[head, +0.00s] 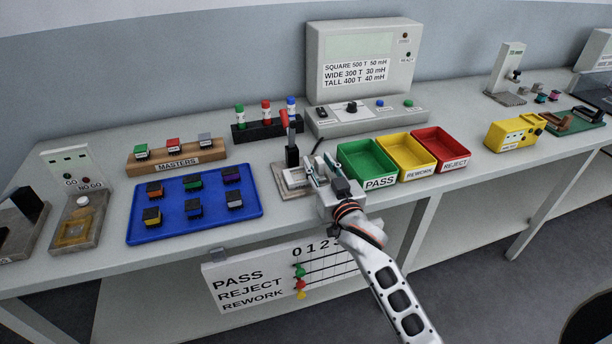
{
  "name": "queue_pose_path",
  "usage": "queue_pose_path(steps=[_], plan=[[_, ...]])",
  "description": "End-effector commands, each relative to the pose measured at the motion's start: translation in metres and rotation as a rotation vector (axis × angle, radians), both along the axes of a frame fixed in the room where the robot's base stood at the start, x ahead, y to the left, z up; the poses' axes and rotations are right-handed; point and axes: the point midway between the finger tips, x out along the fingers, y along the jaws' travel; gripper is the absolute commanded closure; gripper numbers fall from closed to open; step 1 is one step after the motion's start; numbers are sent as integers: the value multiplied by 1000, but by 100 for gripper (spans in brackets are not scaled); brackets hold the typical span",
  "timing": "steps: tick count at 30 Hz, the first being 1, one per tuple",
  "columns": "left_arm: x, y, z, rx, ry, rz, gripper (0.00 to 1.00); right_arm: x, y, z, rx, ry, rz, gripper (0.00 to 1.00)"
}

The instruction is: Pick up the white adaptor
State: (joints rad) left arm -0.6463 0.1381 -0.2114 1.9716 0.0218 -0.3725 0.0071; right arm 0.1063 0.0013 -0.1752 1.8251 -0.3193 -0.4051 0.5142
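A small pale block (294,176), which may be the white adaptor, sits on the grey base plate of the clamp fixture (292,156) with the red handle. It is small and partly hidden, so I cannot be sure of it. My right gripper (318,168) is just to the right of the fixture's base, low over the front part of the bench. Its two fingers look apart, and I see nothing clearly held between them. My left gripper is not in view.
Green PASS (348,153), yellow REWORK (397,143) and red REJECT (424,136) bins stand right of my gripper. A meter (345,120) is behind. A blue tray (252,209) with several parts, a MASTERS rack (192,163) and a GO/NO GO gauge (67,170) are left.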

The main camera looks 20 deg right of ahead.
Motion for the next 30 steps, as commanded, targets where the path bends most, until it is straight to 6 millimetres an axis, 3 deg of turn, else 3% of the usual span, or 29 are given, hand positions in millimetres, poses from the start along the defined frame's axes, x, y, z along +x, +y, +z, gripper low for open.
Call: queue_pose_path(steps=[5,9,22,30], plan=[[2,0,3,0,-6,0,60,0,0,0,0,0,0,68],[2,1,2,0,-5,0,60,0,0,0,0,0,0,100],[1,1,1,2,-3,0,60,0,0,4,0,-3,0,100],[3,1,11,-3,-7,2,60,0,0,35,1,-7,1,100]])
